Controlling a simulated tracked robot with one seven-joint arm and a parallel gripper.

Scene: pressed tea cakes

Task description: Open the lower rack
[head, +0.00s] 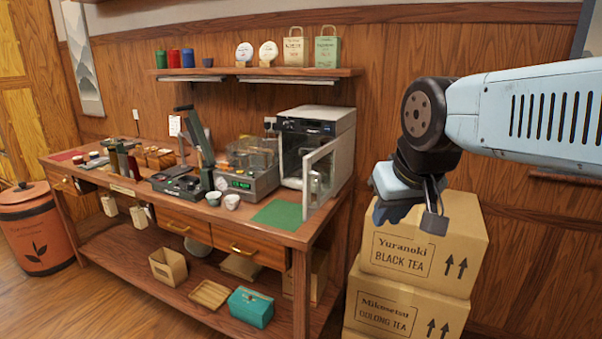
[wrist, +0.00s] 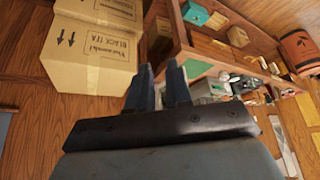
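A white and grey cabinet (head: 327,122) with a dark front panel stands at the right end of the wooden table. Its glass door (head: 320,172) stands open, swung out toward the table's front edge. My gripper (head: 391,213) hangs right of the cabinet, in front of the stacked cartons, apart from everything. In the wrist view my gripper (wrist: 160,80) shows two dark fingers with a gap between them and nothing held.
Cardboard tea cartons (head: 422,248) are stacked right of the table and also show in the wrist view (wrist: 92,50). A green mat (head: 278,214) lies before the cabinet. A wall shelf (head: 258,72) runs above.

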